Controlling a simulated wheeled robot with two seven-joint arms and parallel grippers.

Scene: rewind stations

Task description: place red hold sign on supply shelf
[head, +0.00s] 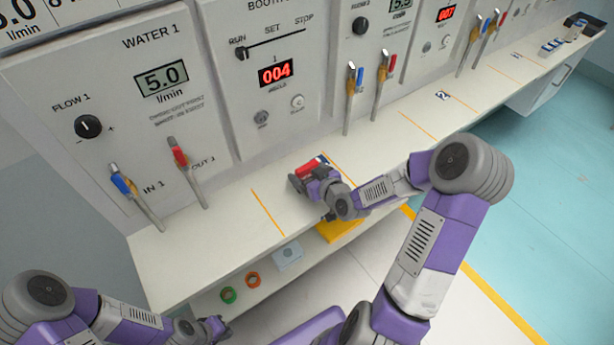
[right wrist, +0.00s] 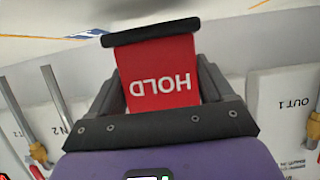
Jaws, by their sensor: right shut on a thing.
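The red hold sign (head: 309,169) is held over the white counter, in front of the BOOTH panel, in the head view. In the right wrist view the red sign (right wrist: 162,75) sits between my gripper's two fingers, its word HOLD upside down and a black bar along its far edge. My right gripper (head: 311,180) is shut on it; I cannot tell whether the sign touches the counter. A lower shelf (head: 208,302) under the counter carries a green ring, an orange ring and a pale box. My left gripper (head: 217,328) is low at the bottom left; its jaws are unclear.
The counter (head: 232,222) is marked with orange lines. A yellow item (head: 338,229) shows below its front edge, beside my right arm. Upright hose valves with blue (head: 122,186) and red (head: 180,158) handles stand along the panels. A dark tray (head: 585,26) is at the far right end.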

